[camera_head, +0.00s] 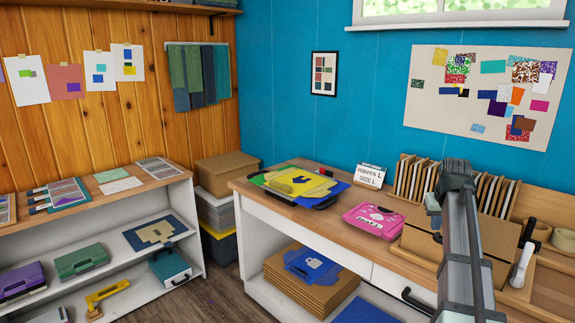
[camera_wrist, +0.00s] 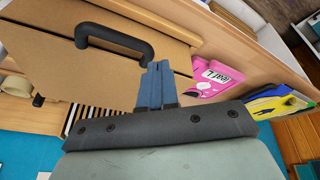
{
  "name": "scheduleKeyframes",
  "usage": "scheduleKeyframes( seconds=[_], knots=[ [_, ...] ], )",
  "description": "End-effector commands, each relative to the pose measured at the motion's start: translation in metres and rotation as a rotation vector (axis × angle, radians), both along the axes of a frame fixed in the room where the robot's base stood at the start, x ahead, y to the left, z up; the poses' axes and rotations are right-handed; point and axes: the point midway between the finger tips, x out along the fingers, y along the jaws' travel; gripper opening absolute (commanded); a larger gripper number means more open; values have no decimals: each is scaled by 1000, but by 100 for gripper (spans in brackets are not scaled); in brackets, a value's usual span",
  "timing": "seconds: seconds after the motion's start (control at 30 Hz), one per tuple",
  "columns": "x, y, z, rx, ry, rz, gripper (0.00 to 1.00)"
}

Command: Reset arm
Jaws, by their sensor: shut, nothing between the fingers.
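My gripper (camera_wrist: 157,68) is shut and empty in the wrist view, its two bluish fingers together. It is over the wooden counter (camera_head: 335,207), in front of a tan box-like piece with a flat panel (camera_head: 418,243). The same panel shows in the wrist view (camera_wrist: 60,55) with a black handle (camera_wrist: 115,38). My arm rises from the lower right of the head view and bends down at its top. It hides part of the tan piece. I cannot tell how far the fingertips are from the panel.
A pink labelled case (camera_head: 373,220) lies left of the tan piece. Upright brown boards (camera_head: 412,180) stand behind. A white-handled tool (camera_head: 522,265) is at right.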

Motion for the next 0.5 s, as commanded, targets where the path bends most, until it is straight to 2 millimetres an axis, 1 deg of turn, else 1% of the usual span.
scheduleKeyframes(
  seconds=[0.03, 0.07, 0.17, 0.2, 0.37, 0.5],
  knots=[
    [-20, 22, -14, -3, -19, -9, 0],
    [-25, 31, -20, -4, -31, -17, 0],
    [-42, 61, -47, -4, -56, -38, 0],
    [-47, 70, -60, 0, -58, -44, 0],
    [-52, 90, -104, 15, -34, -49, 0],
    [-56, 104, -145, 29, 8, -43, 0]
  ],
)
